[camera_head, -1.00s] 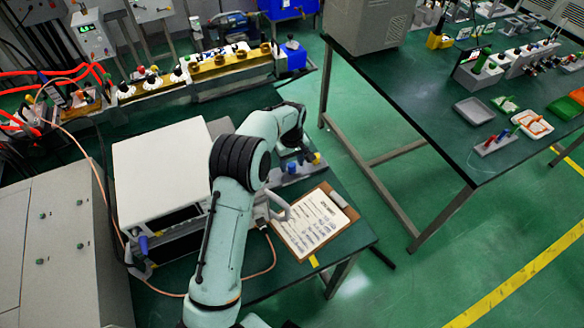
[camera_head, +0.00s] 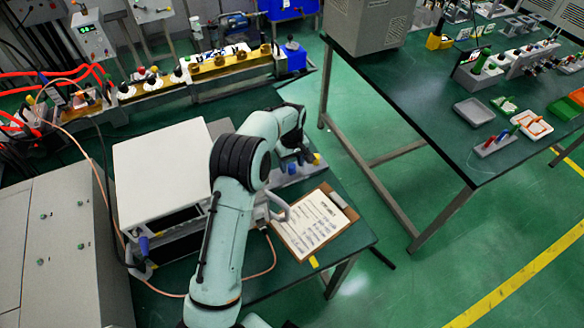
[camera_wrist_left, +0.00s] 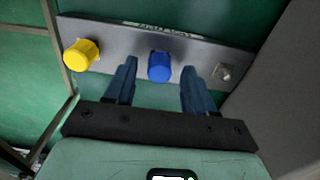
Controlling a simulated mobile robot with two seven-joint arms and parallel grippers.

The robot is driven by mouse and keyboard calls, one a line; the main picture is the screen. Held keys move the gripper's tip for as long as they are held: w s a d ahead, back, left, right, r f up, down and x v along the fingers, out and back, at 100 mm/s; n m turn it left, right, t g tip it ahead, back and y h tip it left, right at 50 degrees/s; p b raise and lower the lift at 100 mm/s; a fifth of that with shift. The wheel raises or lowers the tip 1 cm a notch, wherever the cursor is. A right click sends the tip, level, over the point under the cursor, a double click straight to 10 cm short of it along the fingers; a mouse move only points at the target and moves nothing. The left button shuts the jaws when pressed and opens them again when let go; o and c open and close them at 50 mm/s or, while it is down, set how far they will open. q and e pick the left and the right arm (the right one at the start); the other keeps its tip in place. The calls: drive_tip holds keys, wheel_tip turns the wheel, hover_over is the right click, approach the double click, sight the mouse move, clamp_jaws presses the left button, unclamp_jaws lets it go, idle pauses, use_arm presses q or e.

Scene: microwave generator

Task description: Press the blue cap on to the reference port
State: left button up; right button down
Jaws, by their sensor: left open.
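The blue cap (camera_wrist_left: 159,67) sits at the middle of a grey strip (camera_wrist_left: 115,40) in the left wrist view. A yellow cap (camera_wrist_left: 81,55) is on the strip's left part and a bare metal port (camera_wrist_left: 223,72) on its right part. I cannot tell which position is the reference port; the strip's lettering is too small to read. My left gripper (camera_wrist_left: 157,74) is open, with one finger on each side of the blue cap and apparent gaps to it. In the head view the yellow cap (camera_head: 317,158) shows beside my left gripper (camera_head: 299,156). My right gripper is not in view.
A clipboard with paper (camera_head: 315,222) lies on the small green table (camera_head: 345,243), near the strip. A white-topped box (camera_head: 165,172) stands left of my arm. A larger table (camera_head: 440,130) with trays and parts stands to the right, across open floor.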

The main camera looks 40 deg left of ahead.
sight(292, 165)
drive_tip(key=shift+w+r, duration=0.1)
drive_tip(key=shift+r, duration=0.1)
use_arm(q)
drive_tip(key=shift+c, duration=0.3)
clamp_jaws()
drive_tip(key=shift+r, duration=0.15)
